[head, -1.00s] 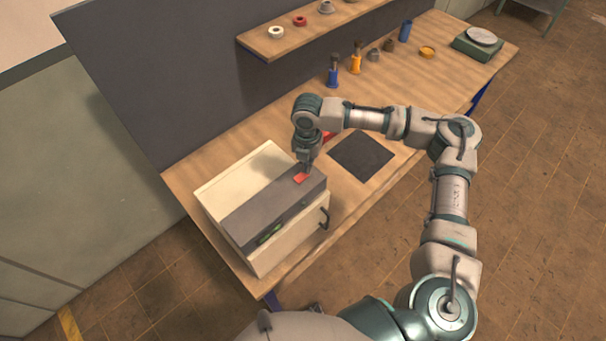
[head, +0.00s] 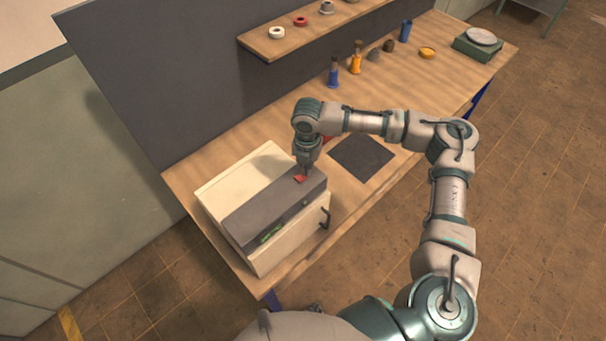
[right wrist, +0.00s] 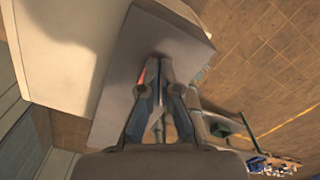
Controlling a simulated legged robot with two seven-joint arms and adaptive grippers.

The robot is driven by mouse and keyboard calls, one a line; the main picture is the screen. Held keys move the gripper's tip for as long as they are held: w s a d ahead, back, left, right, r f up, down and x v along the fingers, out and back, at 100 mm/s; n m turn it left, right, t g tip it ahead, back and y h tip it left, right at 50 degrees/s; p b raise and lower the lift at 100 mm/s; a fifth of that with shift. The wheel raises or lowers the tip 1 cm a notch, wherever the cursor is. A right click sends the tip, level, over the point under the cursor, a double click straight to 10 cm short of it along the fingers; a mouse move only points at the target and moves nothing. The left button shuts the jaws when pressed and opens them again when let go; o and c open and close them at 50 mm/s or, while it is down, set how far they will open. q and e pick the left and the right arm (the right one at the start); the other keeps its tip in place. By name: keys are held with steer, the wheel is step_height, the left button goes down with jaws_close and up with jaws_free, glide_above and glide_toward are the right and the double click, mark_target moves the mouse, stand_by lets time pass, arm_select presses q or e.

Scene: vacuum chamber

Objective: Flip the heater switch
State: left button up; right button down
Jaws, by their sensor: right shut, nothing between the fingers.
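The heater switch is a small red rocker (head: 300,179) on the dark grey top panel (head: 262,207) of a cream box (head: 290,240) on the bench. My right gripper (head: 307,174) points down at the panel, right at the switch. It is shut and holds nothing. In the right wrist view, the closed fingertips (right wrist: 157,85) are over the grey panel (right wrist: 120,100), and a sliver of the red switch (right wrist: 142,77) shows beside them. The fingers partly hide the switch; whether they touch it is unclear. My left gripper is out of view.
The box has a dark front handle (head: 325,218) and a green display (head: 270,234). A dark mat (head: 361,156) lies right of the box. Blue and orange bottles, small parts and a scale (head: 478,44) stand farther along the bench. A shelf (head: 290,40) hangs behind.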

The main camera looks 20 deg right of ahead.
steer(key=shift+a+r+p, duration=0.1)
steer(key=shift+r+p, duration=0.65)
steer(key=shift+p, duration=0.05)
steer(key=shift+a+r+p, duration=0.25)
steer(key=shift+r+p, duration=0.65)
steer(key=shift+p, duration=0.2)
step_height(320, 180, up, 2)
steer(key=shift+p, duration=1.1)
steer(key=shift+r, duration=0.2)
steer(key=shift+d+r, duration=0.25)
steer(key=shift+r, duration=0.4)
steer(key=shift+a, duration=0.2)
